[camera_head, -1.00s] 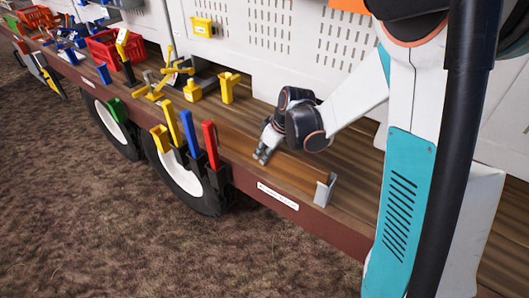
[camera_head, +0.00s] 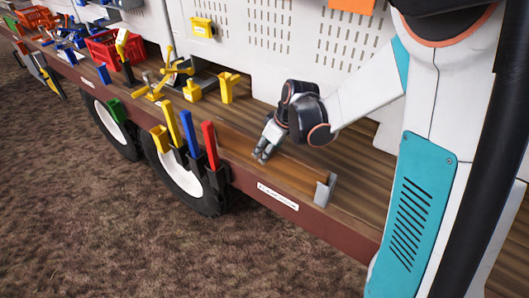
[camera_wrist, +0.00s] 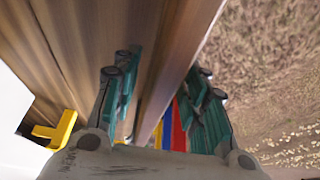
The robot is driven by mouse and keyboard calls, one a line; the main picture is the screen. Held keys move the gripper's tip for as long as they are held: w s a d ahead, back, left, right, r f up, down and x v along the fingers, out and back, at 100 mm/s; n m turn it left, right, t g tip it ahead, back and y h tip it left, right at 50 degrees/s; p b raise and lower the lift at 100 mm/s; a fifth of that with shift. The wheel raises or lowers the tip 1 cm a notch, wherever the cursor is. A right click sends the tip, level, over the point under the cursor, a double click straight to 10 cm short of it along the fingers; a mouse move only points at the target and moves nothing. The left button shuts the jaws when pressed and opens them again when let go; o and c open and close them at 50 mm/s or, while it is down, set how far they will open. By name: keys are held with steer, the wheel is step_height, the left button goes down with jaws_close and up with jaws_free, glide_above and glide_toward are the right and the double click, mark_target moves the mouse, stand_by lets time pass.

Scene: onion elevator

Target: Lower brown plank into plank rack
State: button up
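The brown plank (camera_head: 296,176) stands on its long edge along the front of the wooden deck. Its right end meets the grey metal bracket of the plank rack (camera_head: 324,190); its left end is hard to make out behind the tools. My gripper (camera_head: 264,151) is over the plank, left of its middle, pointing down. In the wrist view the plank (camera_wrist: 172,62) runs between the two green fingers of my gripper (camera_wrist: 165,95). The fingers stand apart and look open around it, with space beside the plank; contact is hard to judge.
Upright yellow, blue and red (camera_head: 210,143) tools stand in holders at the deck's front edge, left of the plank. Yellow parts (camera_head: 228,87) sit behind them. A white perforated wall (camera_head: 320,50) rises behind the deck. Ground lies below the front edge.

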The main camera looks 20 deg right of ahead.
steer(key=v, duration=0.9)
steer(key=shift+s+r, duration=0.1)
steer(key=shift+r, duration=0.3)
steer(key=s+a+f+m+t+h+b, duration=0.1)
steer(key=s+m+b, duration=0.1)
steer(key=s, duration=0.4)
steer(key=s+f+m+t+h+b, duration=0.1)
steer(key=s+f+m+b, duration=0.1)
steer(key=s+b, duration=0.3)
steer(key=s+a+f+m+t+b, duration=0.1)
steer(key=s+f+m+b, duration=0.1)
steer(key=s, duration=0.6)
steer(key=shift+a+f+m+h+b, duration=0.35)
steer(key=shift+m+b, duration=0.25)
steer(key=shift+b, duration=0.3)
steer(key=shift+s+r, duration=0.1)
steer(key=shift+s, duration=0.05)
